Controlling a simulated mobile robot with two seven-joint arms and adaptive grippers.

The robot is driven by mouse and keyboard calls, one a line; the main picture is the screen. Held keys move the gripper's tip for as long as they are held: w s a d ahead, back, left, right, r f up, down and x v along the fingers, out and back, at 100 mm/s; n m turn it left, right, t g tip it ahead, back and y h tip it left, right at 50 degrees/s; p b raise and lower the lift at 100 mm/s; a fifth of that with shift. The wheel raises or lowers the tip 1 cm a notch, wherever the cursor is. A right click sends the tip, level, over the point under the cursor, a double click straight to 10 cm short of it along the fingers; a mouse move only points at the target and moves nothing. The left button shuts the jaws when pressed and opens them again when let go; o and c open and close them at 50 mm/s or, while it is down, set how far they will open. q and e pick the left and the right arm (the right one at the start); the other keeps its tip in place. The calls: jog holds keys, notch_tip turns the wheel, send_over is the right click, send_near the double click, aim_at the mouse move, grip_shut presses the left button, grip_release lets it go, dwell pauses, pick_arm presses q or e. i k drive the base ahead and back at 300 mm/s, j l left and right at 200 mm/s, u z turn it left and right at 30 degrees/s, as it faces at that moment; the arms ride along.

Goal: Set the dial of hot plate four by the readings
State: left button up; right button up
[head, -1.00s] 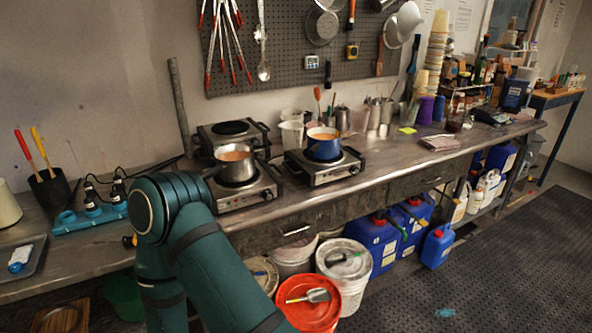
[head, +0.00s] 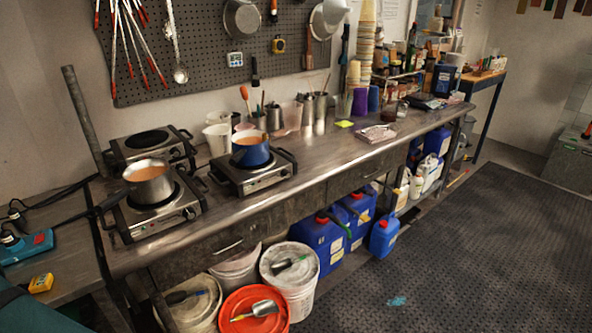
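Three hot plates stand on the steel bench. One at the back left (head: 147,145) has a bare dark plate. The front-left one (head: 160,213) bears a steel pot (head: 149,184) of orange-brown liquid. The right one (head: 253,175) bears a blue pot (head: 251,153) with similar liquid. Their front panels are small; I cannot read the dial settings or tell which is number four. A yellow device (head: 41,283) lies at the bench's left end; its reading is too small to make out. Neither gripper is in view; only part of my teal arm shows at the lower-left corner.
A blue power strip (head: 25,246) with cables lies at left. Lidded buckets, including a red-lidded one (head: 254,310), and blue canisters (head: 321,242) stand below. The dark floor mat (head: 450,235) is mostly clear.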

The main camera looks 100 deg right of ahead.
aim_at(286, 174)
jog(key=k+l, duration=0.25)
jog(key=l, duration=0.25)
jog(key=k+l, duration=0.3)
jog(key=l, duration=0.2)
jog(key=k+l, duration=0.25)
jog(key=l, duration=0.25)
jog(key=k+l, duration=0.3)
jog(key=l, duration=0.2)
jog(key=k+l+u, duration=0.1)
jog(key=k+l, duration=0.15)
jog(key=l, duration=0.25)
jog(key=k+l, duration=0.3)
jog(key=l, duration=0.15)
jog(key=k+l, duration=0.3)
jog(key=l, duration=0.2)
jog(key=k+l, duration=0.25)
jog(key=l, duration=0.2)
jog(key=z, duration=0.1)
jog(key=i, duration=0.05)
